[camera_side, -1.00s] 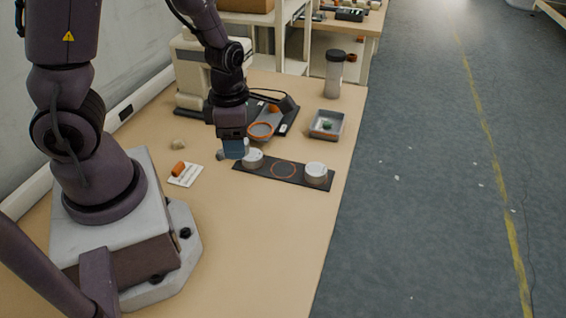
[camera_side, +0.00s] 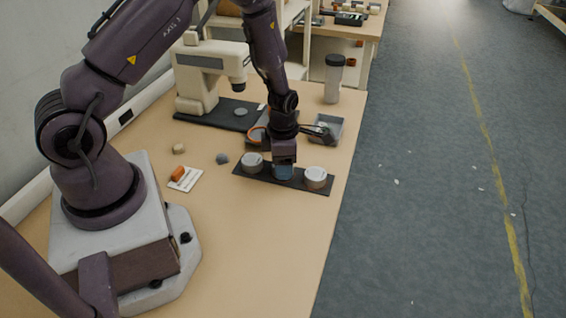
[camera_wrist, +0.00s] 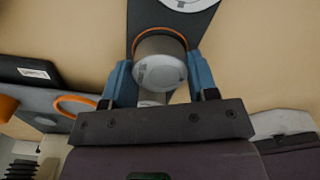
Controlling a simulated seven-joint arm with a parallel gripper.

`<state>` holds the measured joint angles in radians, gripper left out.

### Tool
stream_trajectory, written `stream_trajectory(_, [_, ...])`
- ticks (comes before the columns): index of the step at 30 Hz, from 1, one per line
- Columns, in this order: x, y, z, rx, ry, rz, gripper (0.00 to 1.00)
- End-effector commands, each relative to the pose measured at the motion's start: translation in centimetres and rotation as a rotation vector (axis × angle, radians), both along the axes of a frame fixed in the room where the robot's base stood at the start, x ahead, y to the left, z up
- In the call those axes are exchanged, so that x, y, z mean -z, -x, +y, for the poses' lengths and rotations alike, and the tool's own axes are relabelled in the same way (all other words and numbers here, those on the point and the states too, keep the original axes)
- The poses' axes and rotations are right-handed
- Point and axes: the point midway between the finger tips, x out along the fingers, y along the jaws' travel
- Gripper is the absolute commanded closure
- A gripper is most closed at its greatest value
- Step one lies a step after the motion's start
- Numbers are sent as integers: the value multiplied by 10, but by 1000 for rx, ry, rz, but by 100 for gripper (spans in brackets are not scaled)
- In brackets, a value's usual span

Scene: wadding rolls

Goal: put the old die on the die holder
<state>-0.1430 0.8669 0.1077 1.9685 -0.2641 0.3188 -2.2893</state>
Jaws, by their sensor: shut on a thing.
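My gripper (camera_side: 284,170) is over the middle of the dark die holder strip (camera_side: 243,168). Its blue fingers are shut on a grey metal die with faint markings, which shows between them in the wrist view (camera_wrist: 160,67). I take it for the old die. An orange ring on the strip shows around the die's far edge in the wrist view, so the die is at that ring. I cannot tell whether it touches the strip. Other grey round dies stand on the strip's left (camera_side: 252,161) and right (camera_side: 316,177) places.
A beige machine (camera_side: 205,75) stands behind on a black base. A dark-lidded bottle (camera_side: 333,80) stands farther back. An orange item (camera_side: 178,173) lies on a white card at left. The front table is clear.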

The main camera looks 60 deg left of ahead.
Motion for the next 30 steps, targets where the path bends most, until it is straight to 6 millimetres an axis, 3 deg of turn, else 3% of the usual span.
stream_trajectory(12, [6, -1, 0, 0, 0, -2, 80])
stream_trajectory(13, [6, 0, 0, 0, 0, -2, 40])
stream_trajectory(15, [5, 0, 0, 0, 0, -2, 24])
stream_trajectory(16, [5, 0, 0, 0, 0, -2, 21])
stream_trajectory(25, [3, 0, 0, 0, 0, -2, 21])
stream_trajectory(30, [-19, -2, 0, 1, -3, -7, 21])
